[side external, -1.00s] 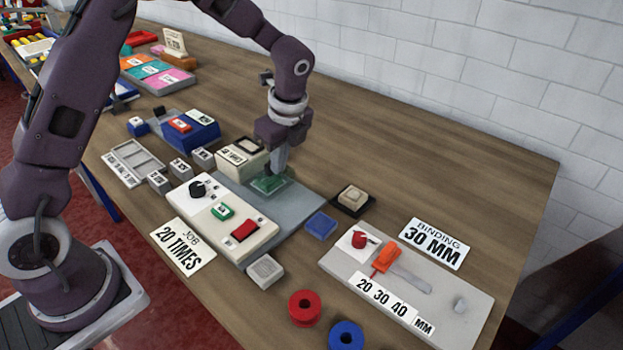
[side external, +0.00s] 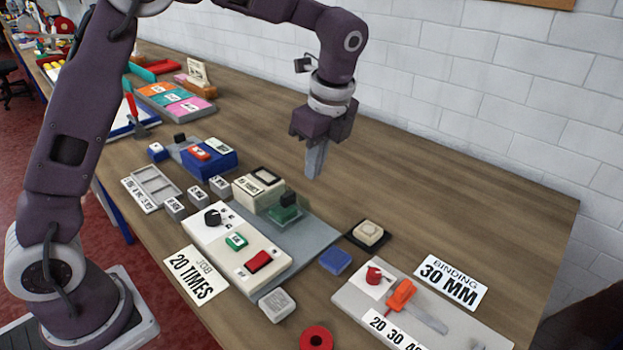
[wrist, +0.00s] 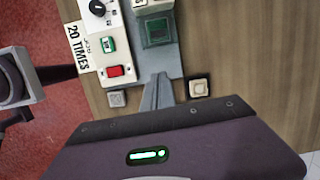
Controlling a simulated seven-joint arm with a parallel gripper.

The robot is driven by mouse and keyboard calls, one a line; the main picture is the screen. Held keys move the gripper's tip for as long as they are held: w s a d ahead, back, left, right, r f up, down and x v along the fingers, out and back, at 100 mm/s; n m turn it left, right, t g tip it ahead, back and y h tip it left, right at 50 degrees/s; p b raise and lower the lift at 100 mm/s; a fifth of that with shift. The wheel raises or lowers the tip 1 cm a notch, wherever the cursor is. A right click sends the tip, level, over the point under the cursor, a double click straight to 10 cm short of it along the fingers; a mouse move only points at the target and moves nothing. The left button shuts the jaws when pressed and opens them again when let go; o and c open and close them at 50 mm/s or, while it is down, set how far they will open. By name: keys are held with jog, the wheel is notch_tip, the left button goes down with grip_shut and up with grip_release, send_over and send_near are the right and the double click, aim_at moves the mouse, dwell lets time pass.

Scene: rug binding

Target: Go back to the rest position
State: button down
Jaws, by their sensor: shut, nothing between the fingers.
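My gripper (side external: 315,162) is shut and empty, pointing down in the air above the table, behind and right of the grey machine. In the wrist view its fingers (wrist: 158,95) are together with nothing between them. The cream control panel (side external: 222,232) has a black dial, a green button and a red switch (side external: 258,261).
The tabletop (side external: 450,195) behind and right of my gripper is clear up to the white brick wall (side external: 490,70). Nearby stand a cream box (side external: 258,188), a blue block (side external: 335,261), a cream block on a dark pad (side external: 368,233) and the binding board (side external: 350,297).

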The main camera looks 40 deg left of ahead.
jog(key=s+a+r+n+t, duration=0.1)
jog(key=s+r+n, duration=0.4)
jog(key=s+r, duration=0.2)
jog(key=s+n+t+h, duration=0.2)
jog(key=s+n+t, duration=0.2)
jog(key=s+n, duration=0.8)
jog(key=s, duration=0.7)
jog(key=shift+s+a+f+n+h, duration=0.15)
jog(key=shift+s+a+n+h, duration=0.1)
jog(key=shift+a+n+h, duration=0.1)
